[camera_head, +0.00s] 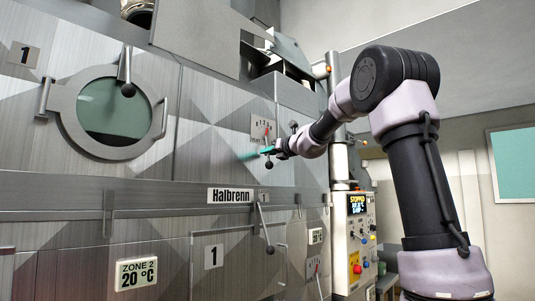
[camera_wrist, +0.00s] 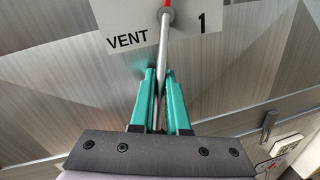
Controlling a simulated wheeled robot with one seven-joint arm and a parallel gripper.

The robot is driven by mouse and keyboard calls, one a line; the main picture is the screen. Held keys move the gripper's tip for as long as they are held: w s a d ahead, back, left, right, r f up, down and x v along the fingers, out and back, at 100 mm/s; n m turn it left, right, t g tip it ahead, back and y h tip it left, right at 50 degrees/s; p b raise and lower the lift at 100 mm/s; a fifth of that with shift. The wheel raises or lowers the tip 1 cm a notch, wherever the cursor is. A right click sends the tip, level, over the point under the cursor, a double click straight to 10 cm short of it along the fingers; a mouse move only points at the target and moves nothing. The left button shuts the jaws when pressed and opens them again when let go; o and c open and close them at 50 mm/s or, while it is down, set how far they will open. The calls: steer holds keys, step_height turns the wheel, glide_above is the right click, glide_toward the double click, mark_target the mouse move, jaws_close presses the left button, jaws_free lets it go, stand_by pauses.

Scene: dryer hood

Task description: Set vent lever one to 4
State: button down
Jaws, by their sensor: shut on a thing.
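Vent lever one is a thin metal rod (camera_wrist: 164,45) below a plate marked VENT 1 (camera_wrist: 125,40) in the wrist view. A red mark shows at its upper end, by the pivot. My gripper (camera_wrist: 161,73) has its teal fingers on both sides of the rod and is shut on it. In the head view my gripper (camera_head: 268,151) is at the hood panel, just below the small scale plate (camera_head: 262,126). The rod's lower end is hidden behind my gripper in the wrist view. The scale digits are too small to read surely.
A round window (camera_head: 113,110) with its latch handle is at the left. A long lever (camera_head: 264,225) hangs below the Halbrenn nameplate (camera_head: 230,196). A control box (camera_head: 357,245) with buttons stands at the right, near my arm. A rail runs across below the vent plate.

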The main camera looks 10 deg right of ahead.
steer(key=shift+s+a+r+m+g, duration=0.2)
steer(key=shift+a+m, duration=0.1)
steer(key=shift+m, duration=0.35)
steer(key=shift+s+a+r+m+g, duration=0.1)
steer(key=shift+s+a+r+m, duration=0.15)
steer(key=shift+m, duration=0.45)
steer(key=shift+s+a+r+m+g, duration=0.1)
steer(key=shift+s+a+r+m, duration=0.15)
steer(key=shift+m, duration=0.4)
steer(key=shift+f, duration=0.1)
steer(key=c, duration=0.9)
jaws_free()
steer(key=v, duration=1)
steer(key=shift+s+d, duration=0.1)
steer(key=shift+s, duration=0.25)
